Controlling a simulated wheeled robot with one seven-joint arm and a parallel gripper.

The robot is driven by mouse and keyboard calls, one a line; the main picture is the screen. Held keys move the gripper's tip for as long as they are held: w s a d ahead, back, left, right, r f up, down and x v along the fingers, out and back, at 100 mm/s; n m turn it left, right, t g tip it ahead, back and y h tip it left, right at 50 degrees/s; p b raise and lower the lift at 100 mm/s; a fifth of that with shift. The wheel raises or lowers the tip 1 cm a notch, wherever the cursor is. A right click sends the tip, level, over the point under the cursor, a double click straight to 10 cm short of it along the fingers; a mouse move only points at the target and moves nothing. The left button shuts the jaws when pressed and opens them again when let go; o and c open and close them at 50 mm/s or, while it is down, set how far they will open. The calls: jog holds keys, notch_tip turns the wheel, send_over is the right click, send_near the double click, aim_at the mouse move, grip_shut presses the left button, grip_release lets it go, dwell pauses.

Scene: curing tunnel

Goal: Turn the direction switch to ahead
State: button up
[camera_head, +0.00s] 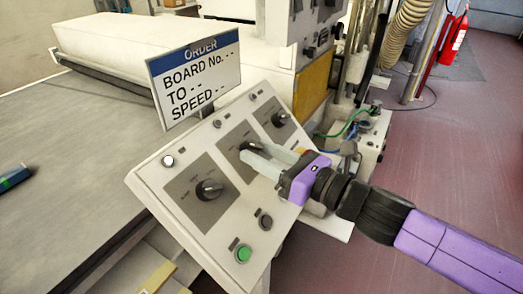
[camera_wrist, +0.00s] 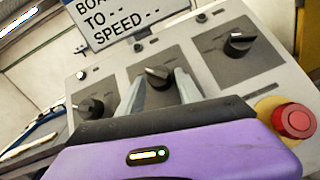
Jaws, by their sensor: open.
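A sloped light-grey control panel (camera_head: 150,180) carries three black rotary knobs on dark plates. My gripper (camera_head: 258,154) is open at the middle knob (camera_head: 250,145). In the wrist view the middle knob (camera_wrist: 158,76) sits between my two fingers (camera_wrist: 160,82), with a gap visible on each side; contact cannot be told. The left knob (camera_head: 209,188) and the right knob (camera_head: 280,117) are clear of the fingers. The plate lettering is too small to read, so I cannot tell which knob is the direction switch.
An order sign (camera_head: 195,78) reading "BOARD No.", "TO" and "SPEED" stands behind the panel. A green button (camera_head: 243,253) and a dark button (camera_head: 265,222) sit on the panel's lower part. A red mushroom button (camera_wrist: 298,118) is right of my gripper in the wrist view.

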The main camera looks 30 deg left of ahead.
jog(key=shift+a, duration=0.1)
grip_shut()
